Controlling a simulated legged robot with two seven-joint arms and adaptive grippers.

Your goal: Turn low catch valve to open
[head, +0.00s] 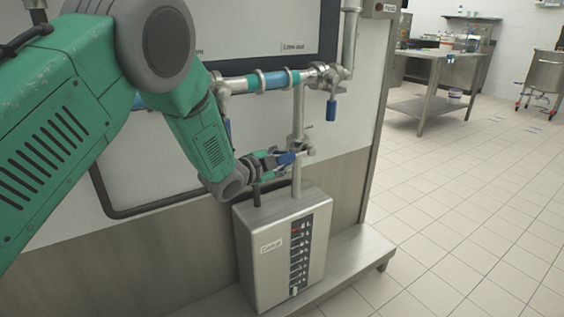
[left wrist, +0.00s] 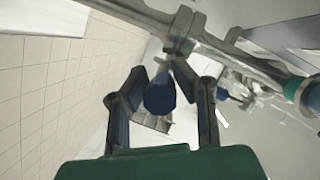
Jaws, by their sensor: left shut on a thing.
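The low catch valve (head: 304,148) sits on the vertical steel pipe above the grey control box. Its blue handle (left wrist: 160,96) points towards my wrist camera, between my two dark fingers. In the head view, my left gripper (head: 281,160) reaches in from the left and is shut on this handle, with part of the blue showing at the fingertips. The left gripper also shows in the left wrist view (left wrist: 160,80), a finger on each side of the handle. My right gripper is in neither view.
The control box (head: 262,262) with a button column stands just below the gripper. A second valve with a hanging blue handle (head: 332,110) is up and to the right. Open tiled floor and a steel table (head: 432,85) lie right.

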